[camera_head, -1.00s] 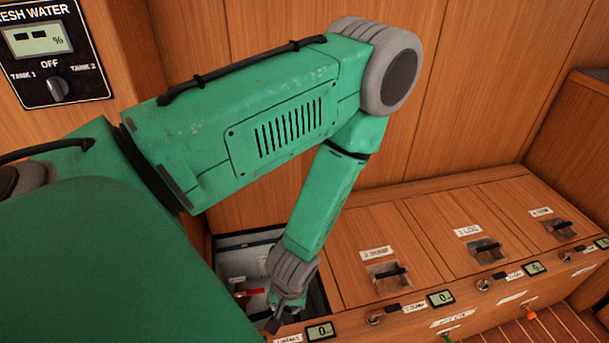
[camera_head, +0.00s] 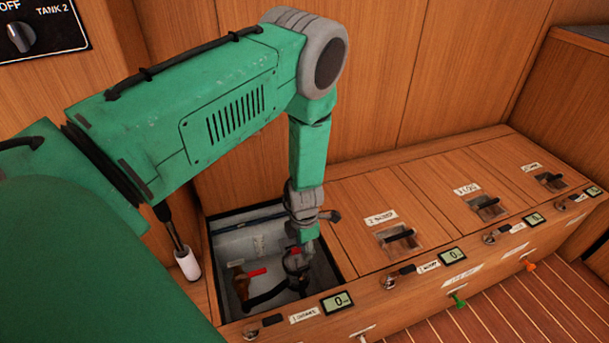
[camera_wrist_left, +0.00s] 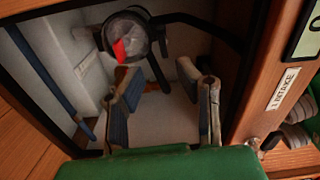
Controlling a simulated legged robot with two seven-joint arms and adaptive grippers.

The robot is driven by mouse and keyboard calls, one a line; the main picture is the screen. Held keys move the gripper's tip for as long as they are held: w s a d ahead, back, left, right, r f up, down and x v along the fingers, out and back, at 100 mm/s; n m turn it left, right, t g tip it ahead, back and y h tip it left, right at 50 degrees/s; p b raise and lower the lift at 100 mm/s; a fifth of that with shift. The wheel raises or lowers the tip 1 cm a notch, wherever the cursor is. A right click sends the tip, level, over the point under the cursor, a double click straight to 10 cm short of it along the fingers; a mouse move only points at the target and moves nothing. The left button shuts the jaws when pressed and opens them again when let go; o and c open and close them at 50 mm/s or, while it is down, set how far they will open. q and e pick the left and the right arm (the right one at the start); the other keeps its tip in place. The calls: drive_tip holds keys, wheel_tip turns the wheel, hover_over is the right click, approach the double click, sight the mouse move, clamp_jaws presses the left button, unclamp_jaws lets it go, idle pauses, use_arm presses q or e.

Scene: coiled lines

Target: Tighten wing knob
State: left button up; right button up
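My left gripper (camera_head: 300,246) reaches down into the open compartment (camera_head: 212,290) labelled 1 INTAKE. In the left wrist view its fingers (camera_wrist_left: 160,85) are apart with nothing between them. A round strainer with a clear cover and dark rim (camera_wrist_left: 127,35) is beyond the fingers, at the top of that view. A red lever (camera_wrist_left: 119,50) shows at its lower edge; it is also in the head view (camera_head: 257,272), left of my gripper. I cannot make out a wing knob clearly; the gripper covers part of the fittings. My right gripper is not in view.
The compartment's wooden front edge (camera_head: 290,325) with a small display (camera_head: 337,303) is close to the gripper. A blue hose (camera_wrist_left: 40,65) runs along one inner wall. Closed hatches (camera_head: 383,240) lie to the right. A white cylinder on a dark rod (camera_head: 188,264) is left.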

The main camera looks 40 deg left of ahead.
sight(306, 266)
use_arm(q)
drive_tip(key=f+b, duration=0.1)
drive_tip(key=f, duration=0.2)
drive_tip(key=f+b, duration=0.1)
drive_tip(key=f, duration=0.1)
drive_tip(key=f+b, duration=0.1)
drive_tip(key=f, duration=0.2)
drive_tip(key=shift+d+f, duration=0.25)
drive_tip(key=shift+f, duration=0.05)
drive_tip(key=shift+a+f, duration=0.1)
drive_tip(key=shift+f, duration=0.1)
clamp_jaws()
